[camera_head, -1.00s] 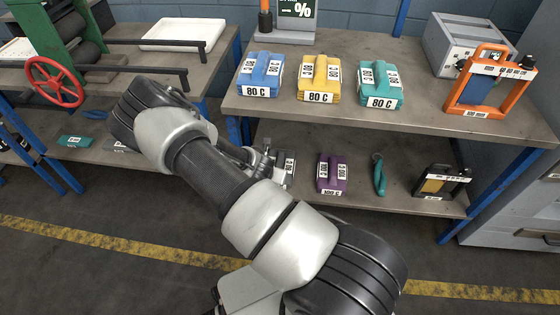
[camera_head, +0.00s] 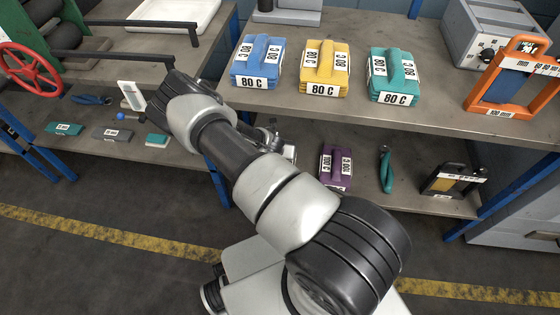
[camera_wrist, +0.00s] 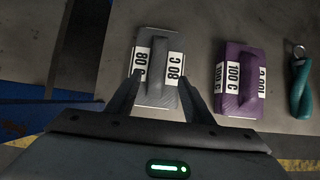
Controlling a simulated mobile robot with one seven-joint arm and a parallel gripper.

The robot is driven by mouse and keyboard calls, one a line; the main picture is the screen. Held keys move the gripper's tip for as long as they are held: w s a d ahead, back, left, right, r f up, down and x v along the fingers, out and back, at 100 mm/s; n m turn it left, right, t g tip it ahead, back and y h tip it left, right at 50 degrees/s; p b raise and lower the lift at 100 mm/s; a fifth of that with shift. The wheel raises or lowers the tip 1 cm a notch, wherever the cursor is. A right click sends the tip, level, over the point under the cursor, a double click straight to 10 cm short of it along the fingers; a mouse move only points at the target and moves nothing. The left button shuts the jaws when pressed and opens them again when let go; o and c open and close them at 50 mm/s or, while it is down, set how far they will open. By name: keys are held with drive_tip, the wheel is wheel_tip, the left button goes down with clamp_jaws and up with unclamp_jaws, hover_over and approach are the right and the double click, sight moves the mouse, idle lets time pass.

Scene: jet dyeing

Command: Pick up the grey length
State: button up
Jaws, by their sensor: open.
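The grey length (camera_wrist: 157,44) is a grey folded bundle with a raised middle strip and white 80 C labels. It lies on the shelf in the wrist view. My gripper (camera_wrist: 160,84) is open, with its two fingers spread over the near part of the grey length, one towards each side. I cannot tell how far above it the fingers are. In the head view my arm hides most of the grey length, and only a light edge (camera_head: 290,153) shows beside the gripper.
A purple 100 C length (camera_wrist: 239,75) lies just right of the grey one, with green-handled pliers (camera_wrist: 299,85) beyond. On the upper table above stand blue (camera_head: 258,60), yellow (camera_head: 325,66) and teal (camera_head: 392,74) lengths. The table's front edge (camera_head: 440,130) overhangs the lower shelf.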

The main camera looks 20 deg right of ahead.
drive_tip(key=b+x, duration=0.1)
drive_tip(key=x, duration=0.4)
drive_tip(key=b+x, duration=0.2)
drive_tip(key=x, duration=0.3)
drive_tip(key=shift+w+a, duration=0.15)
drive_tip(key=shift+a, duration=0.05)
clamp_jaws()
